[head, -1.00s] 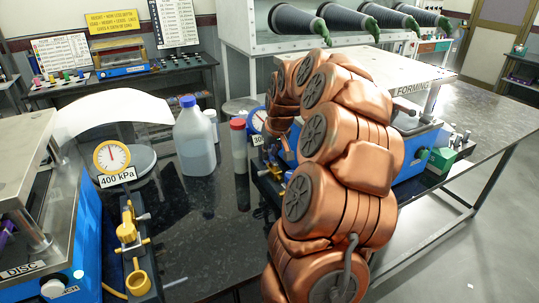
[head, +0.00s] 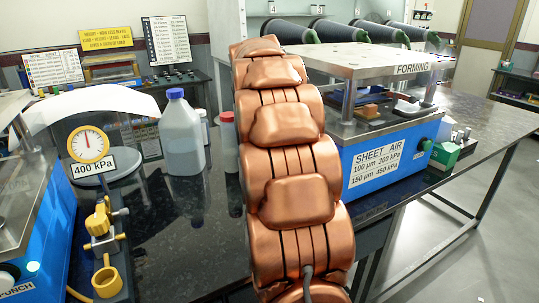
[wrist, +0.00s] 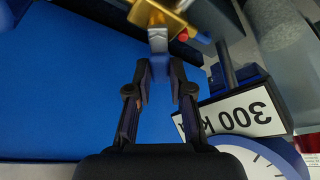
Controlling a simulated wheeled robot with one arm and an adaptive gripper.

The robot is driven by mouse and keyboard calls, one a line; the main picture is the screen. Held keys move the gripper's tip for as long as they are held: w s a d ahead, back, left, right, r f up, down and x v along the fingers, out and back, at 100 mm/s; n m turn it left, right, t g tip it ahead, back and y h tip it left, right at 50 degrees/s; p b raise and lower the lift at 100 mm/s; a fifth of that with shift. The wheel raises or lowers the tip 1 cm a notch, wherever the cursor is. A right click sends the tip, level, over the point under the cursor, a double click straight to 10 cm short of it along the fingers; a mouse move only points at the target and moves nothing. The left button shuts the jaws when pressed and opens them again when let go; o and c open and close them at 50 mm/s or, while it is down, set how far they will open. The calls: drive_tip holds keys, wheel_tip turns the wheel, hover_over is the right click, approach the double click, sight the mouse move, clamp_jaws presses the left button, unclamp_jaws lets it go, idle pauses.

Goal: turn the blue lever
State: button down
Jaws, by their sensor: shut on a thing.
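The blue lever (wrist: 158,41) shows in the wrist view as a short blue-grey bar below a brass valve fitting (wrist: 165,17). My gripper (wrist: 161,78) reaches up to it from below, its two dark fingers close on either side of the lever's lower end. It is shut on the lever, though the exact contact is small and dark. In the head view my copper arm hides the gripper, the lever and its valve.
A 300 kPa sign (wrist: 240,112) and a gauge (wrist: 262,163) sit right of my fingers. The forming press (head: 385,160) stands right of my arm. A 400 kPa gauge (head: 89,143), yellow valve (head: 101,220) and white bottle (head: 182,139) are to the left.

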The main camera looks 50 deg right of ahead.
drive_tip(key=m+b, duration=0.1)
drive_tip(key=m, duration=0.1)
drive_tip(key=m+g+b, duration=0.1)
drive_tip(key=shift+s+f+m, duration=0.15)
drive_tip(key=shift+s+m, duration=0.25)
drive_tip(key=m+g+b, duration=0.1)
drive_tip(key=s+m+b, duration=0.1)
drive_tip(key=m, duration=0.1)
drive_tip(key=shift+m+g, duration=0.3)
drive_tip(key=shift+g, duration=0.1)
drive_tip(key=shift+r, duration=0.2)
drive_tip(key=c, duration=1)
unclamp_jaws()
drive_tip(key=shift+s, duration=0.1)
drive_tip(key=shift+c, duration=0.2)
drive_tip(key=shift+a, duration=0.1)
